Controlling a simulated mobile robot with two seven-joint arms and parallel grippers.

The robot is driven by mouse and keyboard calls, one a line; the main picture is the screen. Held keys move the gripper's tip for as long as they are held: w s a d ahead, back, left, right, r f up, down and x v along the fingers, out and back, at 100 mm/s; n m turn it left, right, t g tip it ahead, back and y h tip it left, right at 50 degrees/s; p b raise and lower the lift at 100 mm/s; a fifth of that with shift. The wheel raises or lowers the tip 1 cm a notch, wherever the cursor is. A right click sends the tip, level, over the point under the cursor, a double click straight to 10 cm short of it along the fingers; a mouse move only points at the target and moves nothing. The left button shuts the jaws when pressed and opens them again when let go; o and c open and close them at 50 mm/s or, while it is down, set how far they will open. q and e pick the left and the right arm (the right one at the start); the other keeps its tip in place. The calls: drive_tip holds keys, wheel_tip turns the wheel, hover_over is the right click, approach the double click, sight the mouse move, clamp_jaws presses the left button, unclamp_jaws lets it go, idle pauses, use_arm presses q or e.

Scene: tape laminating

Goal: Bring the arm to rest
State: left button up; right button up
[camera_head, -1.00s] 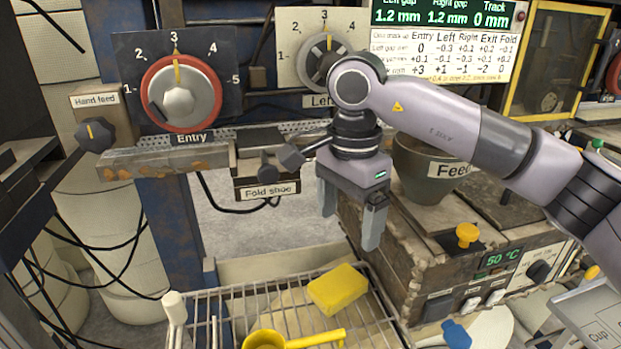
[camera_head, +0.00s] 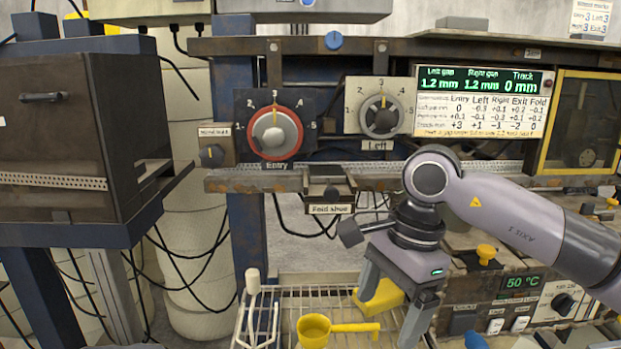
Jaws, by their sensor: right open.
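My right gripper (camera_head: 393,304) comes in from the right and points down, with its two fingers apart and nothing between them. It is in front of the machine, over the right part of the wire rack (camera_head: 285,297). A yellow sponge (camera_head: 382,297) on the rack is partly hidden behind its fingers. My left gripper is not in view.
The entry dial (camera_head: 274,133) and left dial (camera_head: 382,116) are on the machine front, above the fold shoe (camera_head: 331,197). A yellow scoop (camera_head: 315,330) lies on the rack. A control box with a yellow knob (camera_head: 486,254) is at right. A dark cabinet (camera_head: 70,140) stands at left.

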drive_tip(key=s+a+f+g+y, duration=0.2)
drive_tip(key=s+a+y, duration=0.15)
drive_tip(key=a, duration=0.45)
drive_tip(key=s+a+r+m+y, duration=0.4)
drive_tip(key=a+r+m+y, duration=0.4)
drive_tip(key=y, duration=0.6)
drive_tip(key=w+d+r+m+t+y, duration=0.1)
drive_tip(key=w+d+r+m+t, duration=0.15)
drive_tip(key=m+t, duration=0.6)
drive_tip(key=w+d+r+m+t+y, duration=0.1)
drive_tip(key=w+d+r+m+t, duration=0.15)
drive_tip(key=m+t, duration=0.6)
drive_tip(key=w+d+f+m+t+h, duration=0.35)
drive_tip(key=d+f+m+h, duration=1.45)
drive_tip(key=m, duration=0.6)
drive_tip(key=s+d+f+m+g+h, duration=0.3)
drive_tip(key=s+f+m+g, duration=0.2)
drive_tip(key=s+f+g, duration=0.45)
drive_tip(key=s+d+f+m+g, duration=0.3)
drive_tip(key=s+f+g, duration=0.2)
drive_tip(key=s+f, duration=0.6)
drive_tip(key=w+a+f+t+y, duration=0.1)
drive_tip(key=w+a+f+t, duration=0.2)
drive_tip(key=f+t, duration=0.3)
drive_tip(key=shift+w+a+f+t+y, duration=0.15)
drive_tip(key=shift+w+f+t+y, duration=0.25)
drive_tip(key=shift+w+f, duration=0.15)
